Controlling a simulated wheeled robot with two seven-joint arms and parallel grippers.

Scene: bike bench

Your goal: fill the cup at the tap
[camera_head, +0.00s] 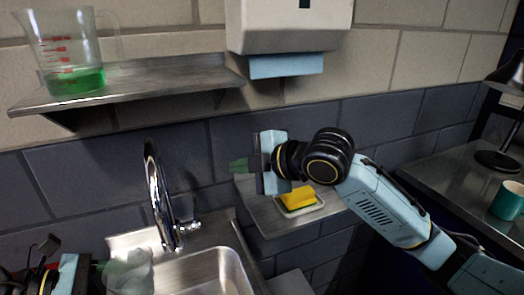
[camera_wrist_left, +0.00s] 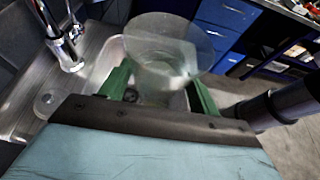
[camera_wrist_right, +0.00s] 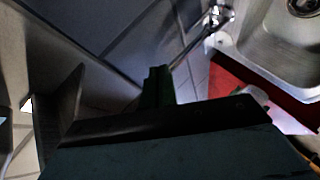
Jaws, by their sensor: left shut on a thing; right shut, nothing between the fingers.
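A clear, see-through cup (camera_head: 128,272) is held over the sink (camera_head: 215,262) by my left gripper (camera_head: 100,275), low at the left of the head view. In the left wrist view the cup (camera_wrist_left: 165,45) sits between the two green fingers, over the basin and to the right of the tap (camera_wrist_left: 65,40). The chrome tap (camera_head: 156,195) stands at the back of the sink, its small handle (camera_head: 190,227) on the right. No running water shows. My right gripper (camera_head: 238,165) is shut and empty, in front of the dark wall, right of and apart from the tap.
A small ledge (camera_head: 262,215) with a yellow sponge (camera_head: 297,197) lies below my right gripper. Above are a metal shelf (camera_head: 150,82) with a measuring jug (camera_head: 70,60) of green liquid, and a towel dispenser (camera_head: 290,25). A teal mug (camera_head: 508,200) stands far right.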

